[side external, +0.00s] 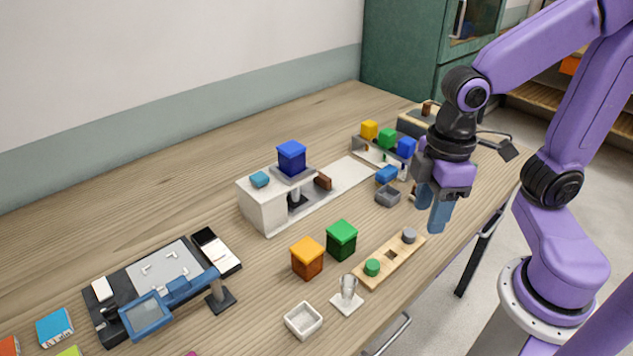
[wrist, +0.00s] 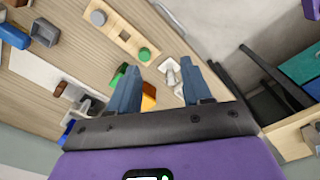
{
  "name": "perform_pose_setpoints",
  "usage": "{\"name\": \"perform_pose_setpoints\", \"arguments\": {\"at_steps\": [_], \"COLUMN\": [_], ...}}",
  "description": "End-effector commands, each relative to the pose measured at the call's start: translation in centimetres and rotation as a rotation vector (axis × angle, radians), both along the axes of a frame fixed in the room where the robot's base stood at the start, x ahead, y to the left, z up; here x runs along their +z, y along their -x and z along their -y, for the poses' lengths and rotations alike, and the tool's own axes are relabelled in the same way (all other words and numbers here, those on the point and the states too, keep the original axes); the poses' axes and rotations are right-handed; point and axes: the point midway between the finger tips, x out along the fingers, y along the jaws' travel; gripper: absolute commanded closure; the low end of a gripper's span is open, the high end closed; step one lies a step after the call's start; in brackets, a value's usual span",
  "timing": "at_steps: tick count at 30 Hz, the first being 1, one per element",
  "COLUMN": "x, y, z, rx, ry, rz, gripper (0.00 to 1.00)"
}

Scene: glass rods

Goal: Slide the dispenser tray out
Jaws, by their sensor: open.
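I cannot tell for certain which part is the dispenser tray. A white block unit (side external: 263,206) with a grey platform carrying a blue box (side external: 291,157) stands mid-table, with a long white strip (side external: 345,178) running off to its right. A small grey open tray (side external: 388,196) sits in front of a blue block (side external: 386,175) near the right; the tray also shows in the wrist view (wrist: 44,32). My gripper (side external: 430,212) is open and empty, pointing down above the table's right front part, to the right of the grey tray and touching nothing. Its two blue fingers show apart in the wrist view (wrist: 161,72).
A wooden strip (side external: 391,262) with a green and a grey peg lies near the front edge, beside a clear glass (side external: 348,287) on a white base. Orange (side external: 307,258) and green (side external: 342,239) boxes stand behind them. A white dish (side external: 303,320) and a blue-framed device (side external: 147,316) are at left.

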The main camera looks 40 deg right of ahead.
Motion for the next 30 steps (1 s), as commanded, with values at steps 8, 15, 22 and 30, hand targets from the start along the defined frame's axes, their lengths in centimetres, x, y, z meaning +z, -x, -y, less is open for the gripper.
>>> {"name": "perform_pose_setpoints", "arguments": {"at_steps": [8, 15, 22, 30], "x": [1.3, 1.2, 0.2, -1.3], "y": [-10.8, -20.5, -29.0, -35.2], "z": [-2.3, -1.0, 3.1, 8.9], "rx": [-0.27, -0.5, -0.717, -0.911], "ry": [0.008, 0.012, 0.014, 0.014], "rz": [-0.007, -0.012, -0.019, -0.024], "gripper": [0.51, 0.51, 0.51, 0.51]}}
